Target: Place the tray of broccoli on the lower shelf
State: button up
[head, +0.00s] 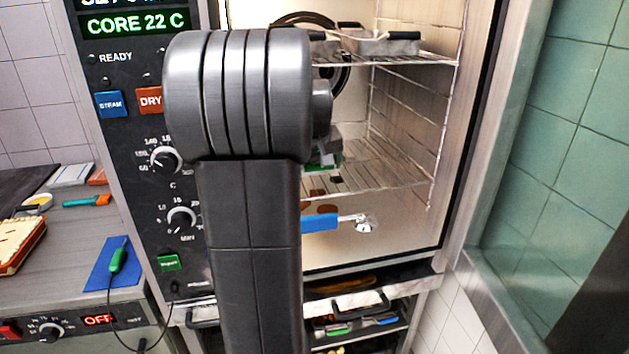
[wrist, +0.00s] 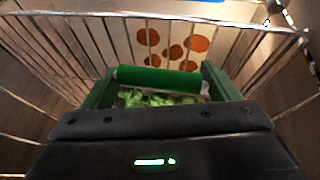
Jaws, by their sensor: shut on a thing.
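The tray of broccoli shows in the wrist view, with its green handle (wrist: 158,80) across the jaws and pale green broccoli (wrist: 150,98) just behind it. My gripper (wrist: 160,86) is shut on this tray at the handle. In the head view my arm hides most of the gripper and tray; only a small green part (head: 326,158) shows at the arm's right edge, inside the oven. The lower shelf (head: 395,180) is a wire rack, also seen in the wrist view (wrist: 260,27). The tray is at about its level; I cannot tell whether they touch.
Trays with black handles (head: 375,42) stand on the upper wire shelf. Orange-brown round spots (wrist: 172,52) lie beyond the wires. A blue-handled tool (head: 320,222) is low in the oven opening. The control panel (head: 150,130) borders it left, a tiled wall (head: 560,130) right.

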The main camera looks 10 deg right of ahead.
notch_tip(320, 180, down, 2)
jog(key=shift+a+f+b, duration=0.1)
jog(key=shift+f+b, duration=0.05)
jog(key=shift+b, duration=0.5)
jog(key=shift+a, duration=0.3)
jog(key=o, duration=1.4)
jog(key=shift+d, duration=0.1)
jog(key=v, duration=1.2)
